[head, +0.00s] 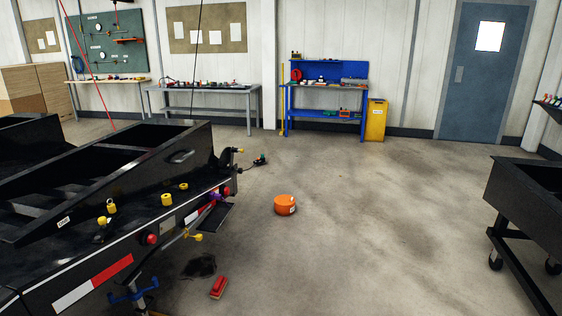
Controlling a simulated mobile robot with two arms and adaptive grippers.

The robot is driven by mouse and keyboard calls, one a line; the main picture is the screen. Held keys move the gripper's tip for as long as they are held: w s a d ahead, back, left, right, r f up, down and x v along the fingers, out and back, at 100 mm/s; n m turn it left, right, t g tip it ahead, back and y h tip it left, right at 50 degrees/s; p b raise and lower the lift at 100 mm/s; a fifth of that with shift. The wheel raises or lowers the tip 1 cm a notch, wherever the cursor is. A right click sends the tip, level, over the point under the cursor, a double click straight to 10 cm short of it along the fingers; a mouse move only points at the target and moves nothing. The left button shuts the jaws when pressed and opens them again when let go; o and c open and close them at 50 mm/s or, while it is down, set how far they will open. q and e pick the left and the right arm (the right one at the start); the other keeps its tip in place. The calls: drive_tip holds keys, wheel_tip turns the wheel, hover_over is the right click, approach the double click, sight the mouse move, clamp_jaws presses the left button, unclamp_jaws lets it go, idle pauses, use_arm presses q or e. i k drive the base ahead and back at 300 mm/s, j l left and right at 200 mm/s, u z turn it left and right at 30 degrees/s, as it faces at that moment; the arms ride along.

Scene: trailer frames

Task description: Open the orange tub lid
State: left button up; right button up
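A round orange tub (285,205) stands upright on the concrete floor, right of the black trailer frame. Its top looks flat and covered, so the lid seems to be on. A small white label shows on its side. Neither of my grippers shows in the head view.
The black trailer frame (140,165) fills the left, with several yellow parts on its edge. A red object (218,287) lies on the floor in front. A black cart (530,200) stands at the right. A blue workbench (325,95) is at the back wall.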

sight(283, 200)
drive_tip(key=i, duration=1.6)
drive_tip(key=i+j, duration=0.1)
drive_tip(key=i, duration=1.5)
drive_tip(key=i+z, duration=0.1)
drive_tip(key=i, duration=1.45)
